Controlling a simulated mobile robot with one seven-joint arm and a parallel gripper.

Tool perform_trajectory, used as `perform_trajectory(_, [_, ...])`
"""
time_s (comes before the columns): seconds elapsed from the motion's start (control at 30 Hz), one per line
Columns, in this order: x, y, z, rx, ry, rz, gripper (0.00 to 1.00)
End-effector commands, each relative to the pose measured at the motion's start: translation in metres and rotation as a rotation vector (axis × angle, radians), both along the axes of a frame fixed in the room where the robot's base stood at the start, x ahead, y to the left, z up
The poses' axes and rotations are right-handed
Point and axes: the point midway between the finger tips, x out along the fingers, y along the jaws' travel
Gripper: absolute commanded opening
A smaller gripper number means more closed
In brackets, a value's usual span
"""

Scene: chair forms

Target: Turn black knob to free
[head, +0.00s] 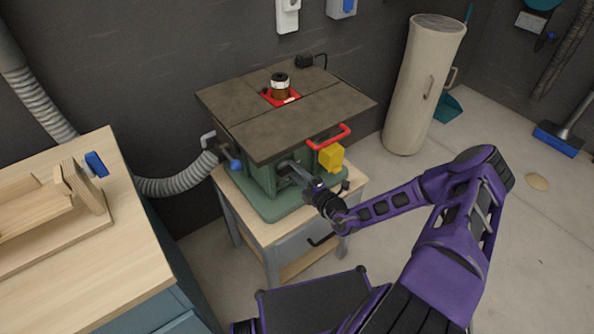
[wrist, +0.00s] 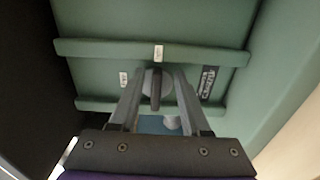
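The black knob (wrist: 155,91) shows in the wrist view as an upright dark bar on a round grey disc, on the green body of the machine (wrist: 100,75). My gripper (wrist: 163,76) is open, with one finger on each side of the knob; I cannot tell whether either finger touches it. Small labels sit around the knob: a white one (wrist: 158,53) above, another white one (wrist: 124,79) to the left and a dark one (wrist: 208,81) to the right. Their text is unreadable. In the head view, my gripper (head: 291,172) reaches under the machine's tabletop (head: 300,128), and the knob is hidden.
A red handle (head: 330,138) and a yellow box (head: 331,157) are close to my gripper's right. The machine stands on a small wooden-topped cart (head: 238,212). A grey hose (head: 178,182) joins it at left. A workbench (head: 130,225) stands at front left.

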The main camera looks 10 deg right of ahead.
Motion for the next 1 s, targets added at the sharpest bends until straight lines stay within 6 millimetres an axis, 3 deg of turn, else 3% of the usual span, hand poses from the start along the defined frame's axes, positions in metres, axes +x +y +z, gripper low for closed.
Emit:
perform_trajectory(0.23, [0.001, -0.004, 0.002, -0.001, -0.005, -0.007, 0.46])
perform_trajectory(0.37, [-0.009, -0.009, 0.002, -0.002, -0.005, -0.008, 0.46])
perform_trajectory(1.0, [-0.139, -0.061, 0.002, -0.001, -0.003, -0.006, 0.46])
